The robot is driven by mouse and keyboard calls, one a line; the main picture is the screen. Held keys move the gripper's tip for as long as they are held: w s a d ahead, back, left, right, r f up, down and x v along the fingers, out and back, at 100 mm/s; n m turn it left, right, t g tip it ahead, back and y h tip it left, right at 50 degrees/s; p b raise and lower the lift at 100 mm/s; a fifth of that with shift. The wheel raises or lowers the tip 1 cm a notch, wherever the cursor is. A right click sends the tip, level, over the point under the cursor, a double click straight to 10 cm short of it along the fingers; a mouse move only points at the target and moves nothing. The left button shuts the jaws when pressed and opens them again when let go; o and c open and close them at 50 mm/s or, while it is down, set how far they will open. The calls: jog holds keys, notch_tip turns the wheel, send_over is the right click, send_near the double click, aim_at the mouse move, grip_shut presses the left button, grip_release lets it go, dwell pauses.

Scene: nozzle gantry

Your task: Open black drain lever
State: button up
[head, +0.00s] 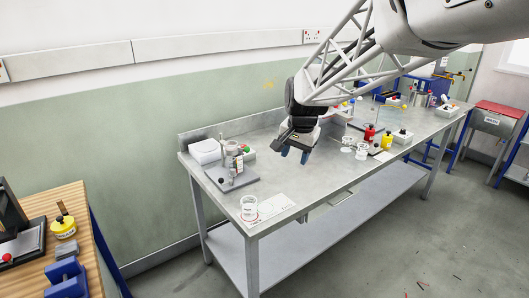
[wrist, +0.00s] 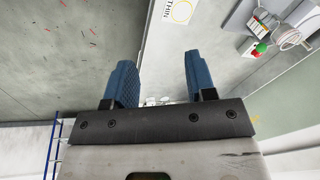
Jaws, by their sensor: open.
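A small nozzle stand (head: 232,172) with a grey base plate, an upright post and a round cup stands on the left end of the steel bench. It shows partly in the wrist view's upper right corner (wrist: 290,38), cut off by the edge. I cannot make out a black drain lever for certain on it; the parts are too small.
The steel bench (head: 215,190) has a white printed card (head: 275,205) near its front edge. A white box (head: 205,151) sits behind the stand. Red and yellow bottles (head: 370,134) and beakers stand farther right. A wooden bench (head: 95,235) is at left.

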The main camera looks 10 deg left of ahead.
jog(key=w+a+f+m, duration=0.1)
jog(key=w+a+f, duration=0.4)
jog(key=a, duration=0.4)
jog(key=w+a+f+m, duration=0.1)
jog(key=w+a+f, duration=0.4)
jog(key=a, duration=0.4)
jog(key=w+a+f, duration=0.6)
jog(key=a, duration=0.3)
jog(key=shift+w+a+m+g+y, duration=0.25)
jog(key=shift+a+m+g+y, duration=0.05)
jog(key=shift+a+m+g, duration=0.1)
jog(key=shift+w+a+f, duration=0.1)
jog(key=shift+a+f, duration=0.1)
jog(key=shift+f, duration=1.05)
jog(key=shift+w+a+f, duration=0.15)
jog(key=shift+f, duration=1.15)
jog(key=shift+w+a+f, duration=0.1)
jog(key=shift+a+f, duration=0.1)
jog(key=shift+f, duration=1.05)
jog(key=c, duration=0.9)
